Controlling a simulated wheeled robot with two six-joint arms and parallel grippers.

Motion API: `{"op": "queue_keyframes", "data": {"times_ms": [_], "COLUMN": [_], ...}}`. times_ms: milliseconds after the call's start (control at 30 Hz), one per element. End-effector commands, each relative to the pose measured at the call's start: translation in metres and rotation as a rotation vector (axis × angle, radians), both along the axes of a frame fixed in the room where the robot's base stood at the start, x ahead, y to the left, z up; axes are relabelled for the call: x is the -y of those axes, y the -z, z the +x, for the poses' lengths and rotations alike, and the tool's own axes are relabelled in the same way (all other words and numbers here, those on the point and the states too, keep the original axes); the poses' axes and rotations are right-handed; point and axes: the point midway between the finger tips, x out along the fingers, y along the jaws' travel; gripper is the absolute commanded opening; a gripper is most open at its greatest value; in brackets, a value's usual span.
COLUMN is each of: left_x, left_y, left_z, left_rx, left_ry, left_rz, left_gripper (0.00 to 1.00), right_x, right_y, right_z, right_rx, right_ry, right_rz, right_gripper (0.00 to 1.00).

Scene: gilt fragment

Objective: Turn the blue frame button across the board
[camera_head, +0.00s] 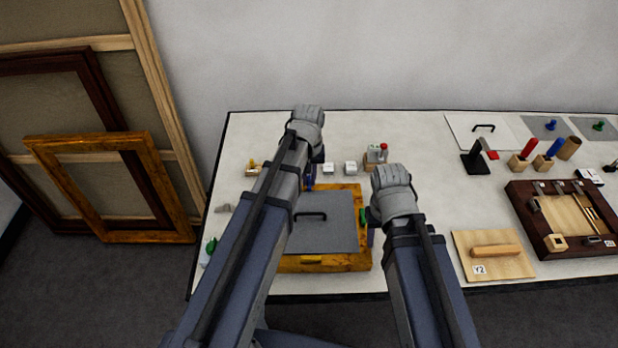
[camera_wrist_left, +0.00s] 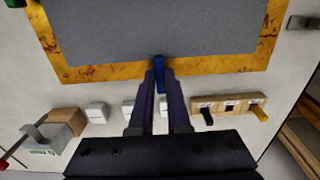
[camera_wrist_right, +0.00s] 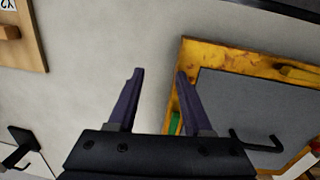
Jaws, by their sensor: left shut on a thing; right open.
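The gilt frame (camera_head: 350,262) lies flat on the table with a grey board (camera_head: 325,235) and black handle inside it. The blue frame button (camera_wrist_left: 159,75) sits on the frame's far side, lying across the gilt rail with one end at the board's edge. My left gripper (camera_wrist_left: 159,80) is shut on it; in the head view the fingers (camera_head: 309,182) come down at that rail. My right gripper (camera_wrist_right: 159,73) is open and empty, beside the frame's right rail near the green button (camera_wrist_right: 174,122). A yellow button (camera_head: 312,259) is on the near rail.
A board with a wooden handle (camera_head: 494,262) and a dark tray (camera_head: 550,248) lie to the right.

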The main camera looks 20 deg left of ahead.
Motion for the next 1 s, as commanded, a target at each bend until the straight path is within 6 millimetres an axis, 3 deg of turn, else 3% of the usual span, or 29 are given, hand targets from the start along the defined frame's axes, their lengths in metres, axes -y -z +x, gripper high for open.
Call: {"op": "queue_keyframes", "data": {"times_ms": [200, 233, 500, 767, 1000], "left_x": [0.0, 0.0, 0.0, 0.0, 0.0], "left_y": [0.0, 0.0, 0.0, -0.001, -0.014], "left_z": [0.0, 0.0, 0.0, 0.0, 0.0], "left_rx": [0.0, 0.0, 0.0, 0.0, 0.0], "left_ry": [-0.002, -0.002, -0.001, 0.0, 0.0], "left_rz": [0.0, 0.0, 0.0, 0.0, 0.0], "left_gripper": [0.0, 0.17, 0.45, 0.45, 0.45], "right_x": [0.0, 0.0, 0.0, 0.0, 0.0], "right_y": [0.0, 0.0, 0.0, -0.001, -0.014], "right_z": [0.0, 0.0, 0.0, 0.0, 0.0], "right_rx": [0.0, 0.0, 0.0, 0.0, 0.0], "right_ry": [0.0, 0.0, 0.0, 0.0, 0.0], "right_rz": [0.0, 0.0, 0.0, 0.0, 0.0], "right_gripper": [0.5, 0.5, 0.5, 0.5, 0.5]}}
